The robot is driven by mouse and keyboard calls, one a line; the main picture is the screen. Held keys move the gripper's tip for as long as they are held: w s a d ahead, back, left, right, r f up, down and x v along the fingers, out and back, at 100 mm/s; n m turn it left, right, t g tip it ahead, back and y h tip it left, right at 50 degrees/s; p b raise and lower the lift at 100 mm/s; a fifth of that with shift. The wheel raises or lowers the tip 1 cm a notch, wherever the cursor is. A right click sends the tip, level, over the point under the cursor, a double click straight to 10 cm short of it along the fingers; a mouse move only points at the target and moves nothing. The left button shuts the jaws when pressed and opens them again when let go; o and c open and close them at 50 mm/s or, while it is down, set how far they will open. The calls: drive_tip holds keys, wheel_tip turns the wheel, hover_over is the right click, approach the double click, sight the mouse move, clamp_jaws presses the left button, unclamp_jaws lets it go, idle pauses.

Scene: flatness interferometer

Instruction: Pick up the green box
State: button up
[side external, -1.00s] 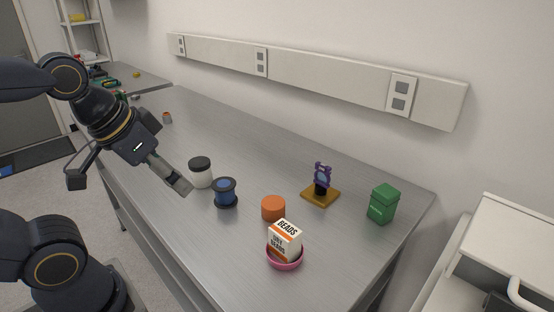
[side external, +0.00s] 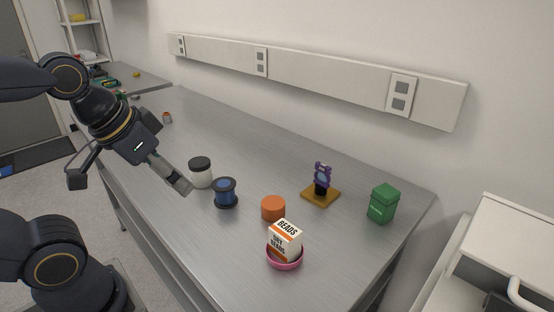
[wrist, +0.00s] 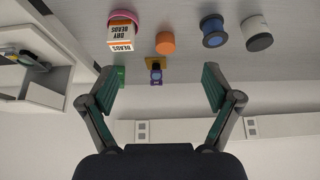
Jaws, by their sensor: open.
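The green box (side external: 383,203) stands upright near the far right end of the steel bench, with a lid on top. In the wrist view part of the green box (wrist: 119,74) shows beside the left finger, which seems to hide some of it. My gripper (side external: 183,186) is above the bench's front left part, near the white jar, well apart from the green box. In the wrist view my gripper (wrist: 163,82) has its two fingers spread wide with nothing held between them.
Between my gripper and the green box are a white jar with black lid (side external: 200,172), a blue spool (side external: 225,193), an orange cylinder (side external: 273,208), a beads box (side external: 285,240) in a pink dish (side external: 284,264), and a purple figure (side external: 322,178) on a yellow base. A wall rail (side external: 325,80) runs behind.

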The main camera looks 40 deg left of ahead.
drive_tip(key=w+d+r+t, duration=0.2)
drive_tip(key=w+d+r, duration=0.1)
drive_tip(key=w+r, duration=1.25)
drive_tip(key=m+g+h, duration=0.1)
drive_tip(key=m+g, duration=0.2)
hover_over(383, 192)
drive_tip(key=s, duration=0.4)
wheel_tip(383, 192, down, 22)
drive_tip(key=f, duration=0.1)
drive_tip(key=x, duration=0.8)
drive_tip(key=shift+a+f, duration=0.25)
drive_tip(key=shift+a, duration=0.15)
drive_tip(key=x, duration=0.6)
drive_tip(key=shift+w+f, duration=0.1)
drive_tip(key=shift+f, duration=0.05)
